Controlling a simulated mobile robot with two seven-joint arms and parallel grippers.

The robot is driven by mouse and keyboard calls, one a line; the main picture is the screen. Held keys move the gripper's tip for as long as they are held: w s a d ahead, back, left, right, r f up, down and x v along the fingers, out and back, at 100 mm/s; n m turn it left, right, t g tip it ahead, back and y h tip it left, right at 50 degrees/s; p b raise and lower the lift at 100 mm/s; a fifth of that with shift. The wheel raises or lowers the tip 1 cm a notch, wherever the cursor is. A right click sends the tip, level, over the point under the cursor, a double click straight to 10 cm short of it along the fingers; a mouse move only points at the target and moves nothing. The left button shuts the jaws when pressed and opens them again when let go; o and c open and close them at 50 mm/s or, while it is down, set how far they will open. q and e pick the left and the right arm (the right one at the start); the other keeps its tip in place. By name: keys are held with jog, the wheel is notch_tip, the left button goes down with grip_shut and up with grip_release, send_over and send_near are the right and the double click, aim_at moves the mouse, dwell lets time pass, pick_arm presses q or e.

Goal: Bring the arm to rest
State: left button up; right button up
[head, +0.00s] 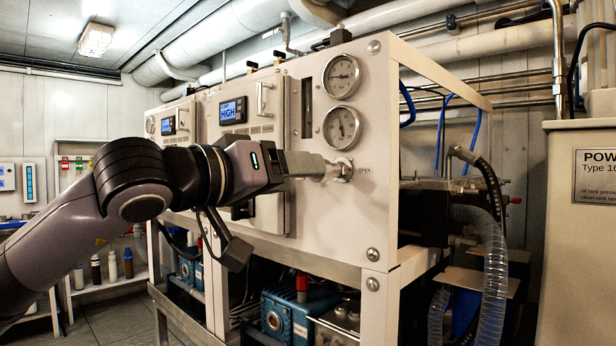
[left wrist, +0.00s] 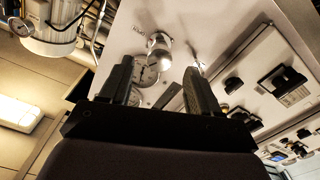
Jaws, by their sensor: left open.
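My left gripper (head: 318,167) is at the white front panel of the watermaker (head: 330,215), just below the lower of two round gauges. A metal valve knob (head: 344,171) with an "OPEN" mark beside it is at the fingertips. In the left wrist view the two dark fingers (left wrist: 160,75) stand apart, and the knob (left wrist: 159,49) shows beyond them, between the tips. Nothing is held between the fingers. I cannot tell whether a finger touches the knob. My right gripper is not in view.
The upper gauge (head: 342,76) and lower gauge (head: 342,128) sit above the gripper. A display (head: 233,110) reads "HIGH". The open frame with hoses (head: 492,265) is at right, next to a beige cabinet (head: 585,250). A shelf with bottles (head: 112,267) stands at the left back.

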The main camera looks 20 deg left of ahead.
pick_arm(q)
jog(key=shift+s+a, duration=0.1)
jog(key=shift+s, duration=0.25)
